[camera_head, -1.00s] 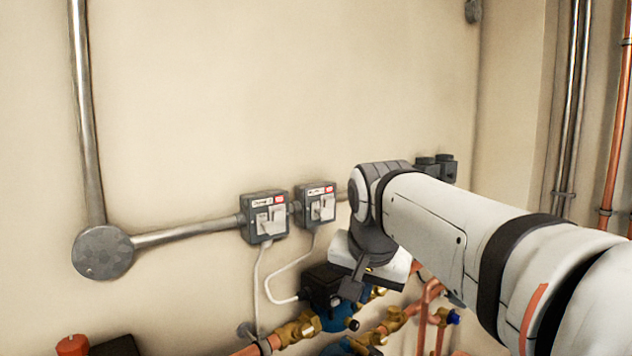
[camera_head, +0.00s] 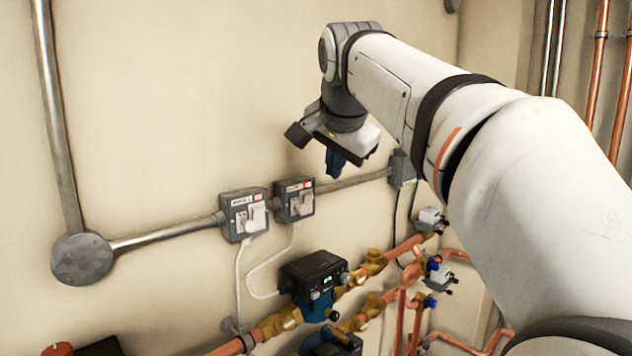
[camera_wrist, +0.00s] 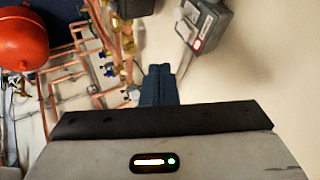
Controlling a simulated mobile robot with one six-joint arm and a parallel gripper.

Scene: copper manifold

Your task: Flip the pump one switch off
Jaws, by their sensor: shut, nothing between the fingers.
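Two grey switch boxes are on the wall in the head view, joined by conduit. The left switch box (camera_head: 243,214) and the right switch box (camera_head: 294,200) each have a pale rocker and a red-and-white label. The labels are too small to read, so I cannot tell which is pump one. My gripper (camera_head: 336,160) is shut and empty, above and right of the right box, apart from it. In the wrist view, the blue fingers (camera_wrist: 158,72) are together. A grey switch box (camera_wrist: 205,25) shows at upper right; I cannot tell which one.
Below the boxes is a pump (camera_head: 313,277) with a green display, on copper pipes with brass valves. White cables (camera_head: 263,272) hang from the boxes. A red tank (camera_wrist: 22,38) is in the wrist view. The wall above the boxes is clear.

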